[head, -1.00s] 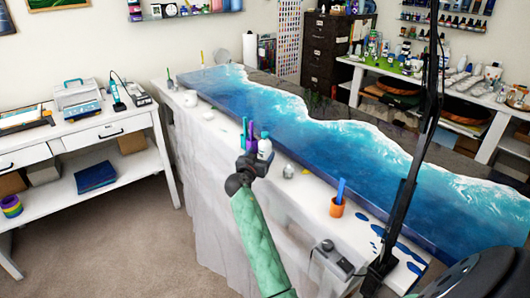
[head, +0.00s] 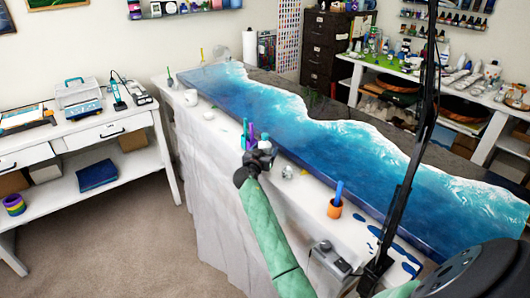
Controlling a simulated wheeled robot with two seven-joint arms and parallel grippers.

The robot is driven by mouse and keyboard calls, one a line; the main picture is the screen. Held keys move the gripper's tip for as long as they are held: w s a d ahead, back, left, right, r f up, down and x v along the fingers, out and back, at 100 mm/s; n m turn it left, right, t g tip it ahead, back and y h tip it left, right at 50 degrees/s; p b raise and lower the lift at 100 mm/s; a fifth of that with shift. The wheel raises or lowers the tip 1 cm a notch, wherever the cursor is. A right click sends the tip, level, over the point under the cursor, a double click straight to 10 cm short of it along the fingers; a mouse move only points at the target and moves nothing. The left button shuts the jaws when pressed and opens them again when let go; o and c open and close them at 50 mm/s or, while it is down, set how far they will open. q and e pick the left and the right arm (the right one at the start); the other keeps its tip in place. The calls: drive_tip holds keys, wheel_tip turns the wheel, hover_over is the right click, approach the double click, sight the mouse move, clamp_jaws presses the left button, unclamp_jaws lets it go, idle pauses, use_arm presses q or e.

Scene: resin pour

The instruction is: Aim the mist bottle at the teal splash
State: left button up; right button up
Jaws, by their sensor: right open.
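My right gripper (head: 260,157), at the end of the green-sleeved arm, is open over the white-covered table edge. A small pale bottle with a blue top (head: 265,142) stands right behind its fingers and is mostly hidden by them. It may be the mist bottle; I cannot tell whether the fingers are around it or only in front of it. Several blue splashes (head: 401,262) lie on the white surface at the lower right; I cannot single out a teal one. My left gripper is not in view.
A long blue wave-patterned resin slab (head: 300,135) fills the table's far side. An orange cup (head: 335,209) with blue sticks, a grey box (head: 330,257) and a black pole (head: 408,180) stand to the right. Purple and green markers (head: 246,130) are beside the gripper.

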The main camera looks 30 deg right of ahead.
sight(265, 143)
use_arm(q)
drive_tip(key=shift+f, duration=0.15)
use_arm(e)
drive_tip(key=shift+d, duration=0.1)
drive_tip(key=c, duration=1.2)
drive_tip(key=shift+r, duration=0.2)
